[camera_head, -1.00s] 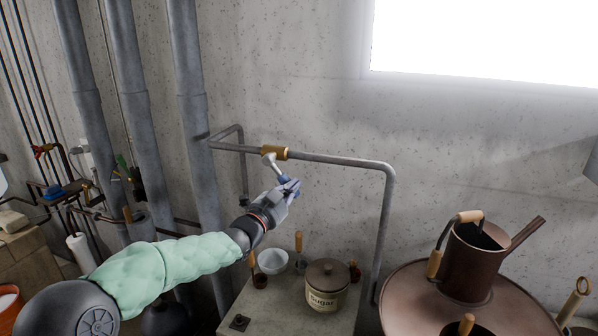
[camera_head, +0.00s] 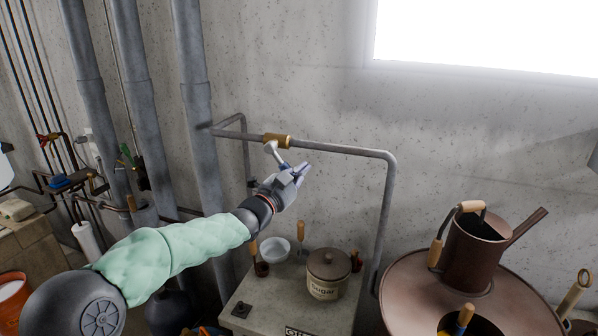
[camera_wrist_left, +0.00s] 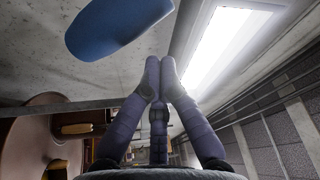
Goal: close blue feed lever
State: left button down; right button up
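The feed lever hangs from a brass valve (camera_head: 277,140) on the grey pipe, slanting down to the right. It has a pale stem (camera_head: 271,149) and a blue handle (camera_head: 284,168), partly hidden by my left gripper. My left gripper (camera_head: 303,170) is at the handle's lower end, pointing up and right. In the left wrist view the blue handle (camera_wrist_left: 118,25) is large, above and left of the fingers, not between them. The left fingertips (camera_wrist_left: 160,62) are together with nothing visible between them. I cannot tell whether the gripper touches the handle. My right gripper is out of view.
Below the arm, a counter (camera_head: 268,311) holds a sugar jar (camera_head: 328,275), a white bowl (camera_head: 275,249) and wooden-handled tools. A brown watering can (camera_head: 474,258) stands on a round copper top (camera_head: 405,290) at right. Thick vertical pipes (camera_head: 203,150) rise at left.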

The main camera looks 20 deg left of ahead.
pick_arm(q)
jog(key=s+d+r+p+v, duration=0.1)
jog(key=r+p+v, duration=0.1)
jog(key=p+v, duration=0.65)
jog(key=f+x, duration=0.2)
jog(key=x, duration=0.7)
jog(key=shift+w+a+f+n+t+p, duration=0.2)
jog(key=shift+a+f+p, duration=0.15)
jog(key=shift+a, duration=0.4)
jog(key=shift+w+a+f+n+t+p, duration=0.1)
jog(key=shift+a+f+n+p, duration=0.2)
jog(key=shift+a, duration=0.5)
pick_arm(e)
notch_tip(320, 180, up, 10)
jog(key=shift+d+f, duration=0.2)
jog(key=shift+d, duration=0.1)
pick_arm(q)
jog(key=shift+f, duration=0.1)
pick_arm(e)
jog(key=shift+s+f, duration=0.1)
